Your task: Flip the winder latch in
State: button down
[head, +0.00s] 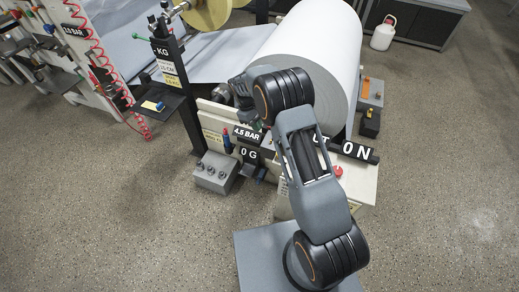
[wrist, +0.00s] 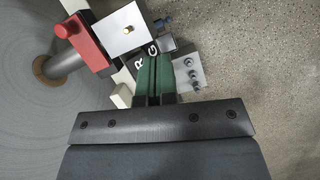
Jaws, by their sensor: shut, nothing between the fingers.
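In the wrist view my gripper (wrist: 153,78) has its two green fingers together, with nothing between them. A red block with a round red knob (wrist: 90,42) sits up and left of the fingertips, close to the shaft (wrist: 66,64) of the big paper roll. It may be the winder latch, but I cannot tell for sure. In the head view my arm hides the fingers and the latch area at the near end of the white paper roll (head: 306,52).
A grey box with several knobs (head: 213,173) stands on the floor side, and shows right of my fingers in the wrist view (wrist: 190,76). A black post with a small shelf (head: 165,101) stands left of the roll. The floor at left is open.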

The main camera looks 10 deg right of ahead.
jog(key=shift+r+n, duration=0.35)
jog(key=shift+n, duration=0.15)
jog(key=s+d+f, duration=0.5)
jog(key=f, duration=0.4)
jog(key=shift+d+f, duration=0.2)
jog(key=shift+f, duration=0.1)
jog(key=shift+s, duration=0.1)
